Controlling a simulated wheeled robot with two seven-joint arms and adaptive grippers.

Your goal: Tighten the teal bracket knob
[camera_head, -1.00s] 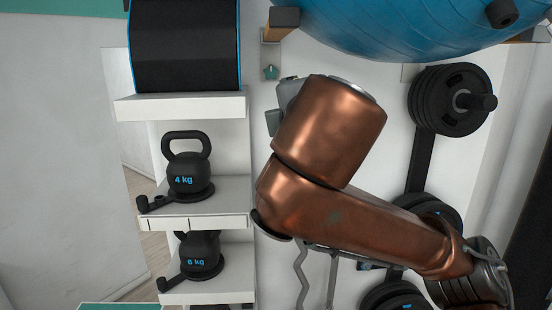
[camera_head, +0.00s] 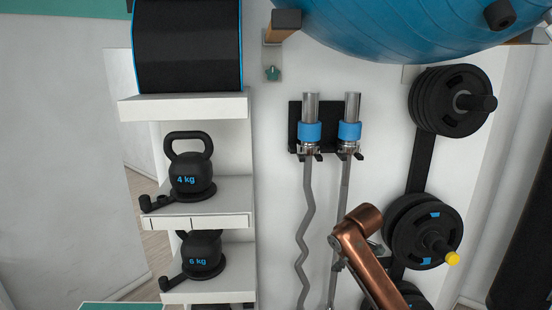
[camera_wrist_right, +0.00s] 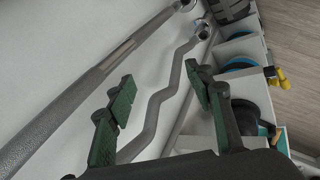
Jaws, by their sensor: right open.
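The small teal bracket knob (camera_head: 273,73) is on the wall in the head view, below a bracket arm (camera_head: 286,22) and right of the shelves. It does not show in the right wrist view. My right arm reaches in at the lower right of the head view, well below and right of the knob, and its fingers are mostly hidden there. In the right wrist view my right gripper (camera_wrist_right: 162,98) is open, with two green-padded fingers apart. A zigzag bar (camera_wrist_right: 155,105) shows between them, and I cannot tell its depth. My left gripper is not in view.
A blue ball (camera_head: 400,25) sits above. Two bars hang from a black holder (camera_head: 328,112) below the knob. Weight plates (camera_head: 425,225) are at the right. Shelves with kettlebells (camera_head: 192,178) stand left. The wall just around the knob is clear.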

